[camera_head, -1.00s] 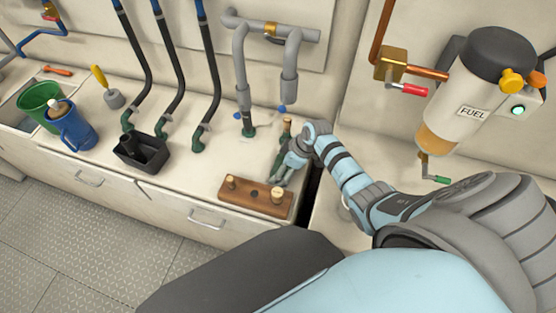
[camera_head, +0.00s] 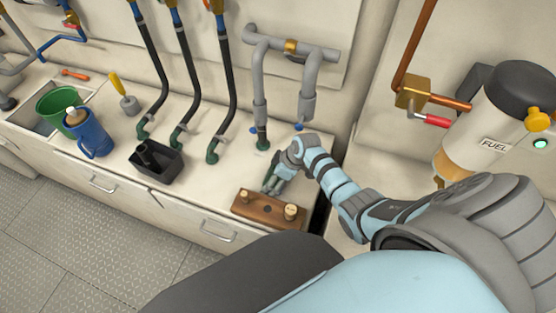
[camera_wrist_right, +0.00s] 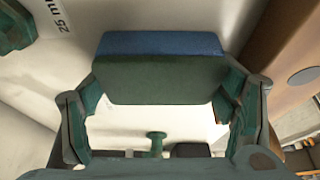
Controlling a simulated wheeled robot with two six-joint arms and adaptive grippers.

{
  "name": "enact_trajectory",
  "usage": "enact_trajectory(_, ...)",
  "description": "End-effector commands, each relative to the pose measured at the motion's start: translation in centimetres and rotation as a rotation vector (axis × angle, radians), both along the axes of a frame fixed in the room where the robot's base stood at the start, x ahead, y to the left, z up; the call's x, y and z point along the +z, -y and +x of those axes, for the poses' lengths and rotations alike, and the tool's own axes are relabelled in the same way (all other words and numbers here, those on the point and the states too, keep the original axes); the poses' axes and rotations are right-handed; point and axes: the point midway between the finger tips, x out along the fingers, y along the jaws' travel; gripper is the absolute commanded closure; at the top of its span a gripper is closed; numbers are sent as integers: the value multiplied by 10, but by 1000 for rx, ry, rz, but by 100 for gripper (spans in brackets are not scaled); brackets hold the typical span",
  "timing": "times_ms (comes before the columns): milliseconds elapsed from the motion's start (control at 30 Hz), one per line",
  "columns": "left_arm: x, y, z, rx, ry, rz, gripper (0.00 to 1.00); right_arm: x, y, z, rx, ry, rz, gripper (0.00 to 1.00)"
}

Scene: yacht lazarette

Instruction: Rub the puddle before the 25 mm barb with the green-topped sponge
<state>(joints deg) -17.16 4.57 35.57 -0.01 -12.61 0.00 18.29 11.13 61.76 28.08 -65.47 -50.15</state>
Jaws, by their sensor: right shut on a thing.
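My right gripper (camera_head: 272,184) is low over the pale counter, just right of and in front of a green barb (camera_head: 262,143) under a grey pipe. In the right wrist view its fingers (camera_wrist_right: 162,105) are shut on the sponge (camera_wrist_right: 160,78), which shows a dark green face and a blue strip. In that view a "25 m…" label (camera_wrist_right: 60,15) lies beside a green fitting (camera_wrist_right: 12,28) at upper left, its text cut off. I cannot make out the puddle clearly. Whether the sponge touches the counter is unclear. My left gripper is out of view.
A brown wooden block (camera_head: 258,211) with pegs stands at the counter's front edge, close to my gripper. Further left are a black tray (camera_head: 157,167), blue jug (camera_head: 92,138), green bucket (camera_head: 55,103) and several black hoses on barbs. A fuel canister (camera_head: 490,130) is at right.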

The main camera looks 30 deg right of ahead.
Motion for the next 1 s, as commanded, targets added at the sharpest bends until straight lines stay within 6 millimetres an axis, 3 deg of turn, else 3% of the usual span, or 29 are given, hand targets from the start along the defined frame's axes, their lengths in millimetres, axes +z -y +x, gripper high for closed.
enact_trajectory(100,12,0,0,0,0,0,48,9,-2,0,-4,1,2,67)
enact_trajectory(200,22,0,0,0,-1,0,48,34,-1,-1,-3,6,-2,67)
enact_trajectory(600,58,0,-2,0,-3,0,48,67,1,-2,-7,3,-1,67)
enact_trajectory(1000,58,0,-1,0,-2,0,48,86,-8,3,12,3,-1,67)
